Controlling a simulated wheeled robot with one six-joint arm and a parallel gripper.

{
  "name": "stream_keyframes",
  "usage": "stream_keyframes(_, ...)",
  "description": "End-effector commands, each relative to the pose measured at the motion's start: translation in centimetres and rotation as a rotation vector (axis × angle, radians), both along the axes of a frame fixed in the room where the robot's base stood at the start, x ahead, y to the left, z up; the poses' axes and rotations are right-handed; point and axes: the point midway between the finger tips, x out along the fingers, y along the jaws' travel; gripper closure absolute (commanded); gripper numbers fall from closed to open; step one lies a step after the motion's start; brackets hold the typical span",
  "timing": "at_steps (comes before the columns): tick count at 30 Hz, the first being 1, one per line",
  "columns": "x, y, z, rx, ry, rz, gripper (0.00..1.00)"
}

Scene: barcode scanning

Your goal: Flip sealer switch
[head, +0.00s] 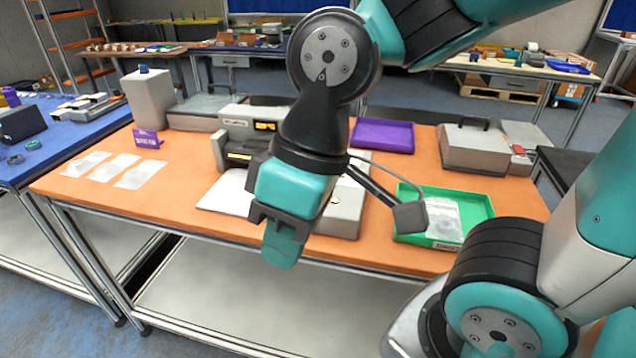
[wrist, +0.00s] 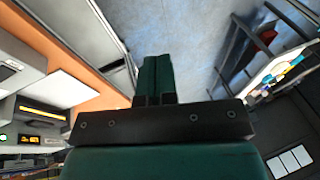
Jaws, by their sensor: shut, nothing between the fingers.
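My gripper (head: 282,245) hangs over the front edge of the orange table in the head view, teal fingers pointing down. In the wrist view its fingers (wrist: 155,72) are together, with nothing between them. A grey machine with yellow-lit displays (head: 240,138), which looks like the sealer, stands behind and left of my gripper. It also shows at the left of the wrist view (wrist: 38,111), with a small green light. I cannot make out its switch. A low grey box (head: 345,212) stands just right of my gripper, partly hidden by it. My gripper appears apart from both.
The orange table (head: 150,205) also carries a green tray (head: 476,208) with clear bags, a purple tray (head: 383,135), a grey case (head: 482,150), flat white bags (head: 122,168) and a purple sign (head: 147,138). A blue table (head: 60,139) adjoins at left.

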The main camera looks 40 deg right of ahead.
Motion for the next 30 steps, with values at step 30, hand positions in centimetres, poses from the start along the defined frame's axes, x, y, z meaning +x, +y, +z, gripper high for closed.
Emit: stream_keyframes(30, 21.0, -20.9, -1.7, -0.476, -0.090, 0.029, 1.00)
